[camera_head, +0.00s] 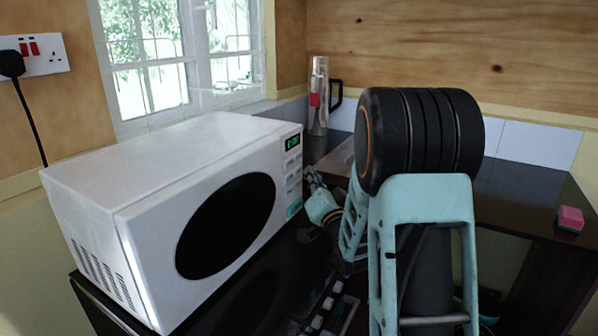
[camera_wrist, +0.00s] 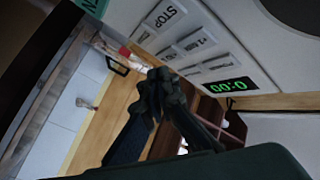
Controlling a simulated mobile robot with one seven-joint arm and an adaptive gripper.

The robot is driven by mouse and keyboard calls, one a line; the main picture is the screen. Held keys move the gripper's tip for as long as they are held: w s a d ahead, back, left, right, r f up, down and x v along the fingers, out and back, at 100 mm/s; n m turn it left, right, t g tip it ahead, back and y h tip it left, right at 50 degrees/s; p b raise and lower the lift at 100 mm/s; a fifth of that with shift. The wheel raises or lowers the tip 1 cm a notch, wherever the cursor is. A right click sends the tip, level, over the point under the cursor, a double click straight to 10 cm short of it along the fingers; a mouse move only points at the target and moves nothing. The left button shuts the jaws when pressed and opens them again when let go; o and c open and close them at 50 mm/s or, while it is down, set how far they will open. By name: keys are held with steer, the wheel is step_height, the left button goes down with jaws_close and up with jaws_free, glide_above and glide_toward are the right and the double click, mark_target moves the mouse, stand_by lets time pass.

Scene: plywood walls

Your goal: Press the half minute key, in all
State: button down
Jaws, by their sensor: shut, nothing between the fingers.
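The white microwave (camera_head: 150,180) stands on the dark counter with its control panel at the right of its front. The panel has a lit green display (camera_head: 293,142), small pale keys (camera_head: 293,166) and a green key (camera_head: 294,207) at the bottom. The wrist view shows the panel turned: the display (camera_wrist: 230,86), a STOP key (camera_wrist: 167,17) and several pale keys (camera_wrist: 192,42), whose small labels I cannot read surely. My gripper (camera_wrist: 158,84) is shut and empty, its fingertips close beside the keys. I cannot tell whether they touch. It also shows near the panel in the head view (camera_head: 310,178).
A clear jug with a black handle (camera_head: 318,95) stands behind the microwave by the window. A pink sponge (camera_head: 570,218) lies on the right counter. My arm covers the middle right of the head view. A socket and black plug (camera_head: 12,65) are at left.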

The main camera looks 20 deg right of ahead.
steer(key=shift+w+a+f+b, duration=0.1)
steer(key=shift+a+b, duration=0.05)
steer(key=shift+b, duration=0.15)
steer(key=shift+w+a, duration=0.15)
steer(key=shift+w, duration=0.05)
steer(key=shift+w+a+b, duration=0.25)
steer(key=shift+a+b, duration=0.05)
steer(key=shift+b, duration=0.25)
stand_by(0.5)
stand_by(0.4)
steer(key=shift+s+d+b, duration=0.35)
steer(key=shift+s+d, duration=0.2)
steer(key=s+d+b, duration=0.1)
steer(key=s+d, duration=0.2)
steer(key=shift+s+d, duration=0.25)
steer(key=shift+s, duration=0.05)
stand_by(0.7)
